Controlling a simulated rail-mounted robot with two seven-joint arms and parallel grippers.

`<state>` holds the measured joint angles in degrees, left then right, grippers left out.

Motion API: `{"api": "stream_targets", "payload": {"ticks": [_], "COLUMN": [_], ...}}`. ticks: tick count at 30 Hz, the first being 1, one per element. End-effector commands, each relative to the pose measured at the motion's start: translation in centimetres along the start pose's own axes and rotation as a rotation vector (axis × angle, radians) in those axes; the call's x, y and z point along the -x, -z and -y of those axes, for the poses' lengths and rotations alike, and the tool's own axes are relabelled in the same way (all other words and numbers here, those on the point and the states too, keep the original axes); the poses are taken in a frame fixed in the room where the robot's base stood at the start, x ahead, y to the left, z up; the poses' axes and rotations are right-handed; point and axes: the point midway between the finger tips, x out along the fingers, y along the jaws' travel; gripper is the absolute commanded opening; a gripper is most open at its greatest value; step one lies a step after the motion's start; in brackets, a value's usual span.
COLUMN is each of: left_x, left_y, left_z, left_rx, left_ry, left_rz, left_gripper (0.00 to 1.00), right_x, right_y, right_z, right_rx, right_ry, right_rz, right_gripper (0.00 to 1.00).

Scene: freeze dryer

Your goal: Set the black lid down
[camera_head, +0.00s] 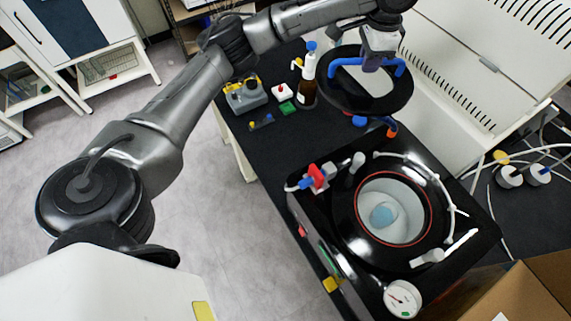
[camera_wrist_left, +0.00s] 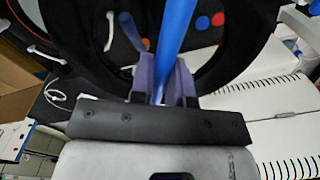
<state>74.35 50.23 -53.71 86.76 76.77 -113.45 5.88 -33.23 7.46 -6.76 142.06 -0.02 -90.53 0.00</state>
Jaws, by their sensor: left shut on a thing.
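The black lid (camera_head: 334,99) is a round disc with a pale middle and a blue handle (camera_head: 342,62). In the head view it is at the back of the black bench, beyond the freeze dryer (camera_head: 285,190). My left gripper (camera_head: 376,62) is shut on the handle. In the left wrist view, the purple fingers (camera_wrist_left: 163,82) close around the blue bar (camera_wrist_left: 178,30), with the lid's dark rim (camera_wrist_left: 222,62) behind. I cannot tell whether the lid touches the bench. My right gripper is not in view.
The freeze dryer's round chamber (camera_head: 412,235) is open, with a pale blue item inside. A brown bottle (camera_head: 307,92) stands close left of the lid. A grey device (camera_head: 246,95) and small colored blocks sit farther left. A white vented panel (camera_head: 470,75) borders the right.

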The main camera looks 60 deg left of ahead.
Motion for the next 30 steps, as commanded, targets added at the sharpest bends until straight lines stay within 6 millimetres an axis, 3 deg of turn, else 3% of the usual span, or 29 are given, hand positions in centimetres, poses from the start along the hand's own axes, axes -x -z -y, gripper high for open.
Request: {"api": "stream_targets", "payload": {"ticks": [1, 3, 7, 12, 21, 30], "left_x": [-1.1, -1.9, -5.0, -12.4, -24.2, -33.0], "left_y": [-0.4, -1.1, -2.7, -5.1, -9.1, -13.1], "left_z": [2.1, 4.5, 8.3, 11.1, 10.8, 8.2], "left_rx": [-0.025, -0.086, -0.218, -0.43, -0.718, -0.935], "left_ry": [-0.004, -0.009, -0.02, -0.03, -0.02, -0.012], "left_rz": [-0.003, -0.005, -0.01, -0.008, -0.002, -0.002], "left_gripper": [0.0, 0.0, 0.0, 0.0, 0.0, 0.0], "right_x": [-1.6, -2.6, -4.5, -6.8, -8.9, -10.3], "right_y": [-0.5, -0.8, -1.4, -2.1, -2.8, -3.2], "right_z": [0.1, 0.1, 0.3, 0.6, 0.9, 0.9], "right_rx": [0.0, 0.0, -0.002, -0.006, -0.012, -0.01], "right_ry": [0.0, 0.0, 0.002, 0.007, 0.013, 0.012], "right_rz": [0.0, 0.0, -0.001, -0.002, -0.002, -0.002], "right_gripper": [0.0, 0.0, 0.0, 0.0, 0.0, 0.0]}}
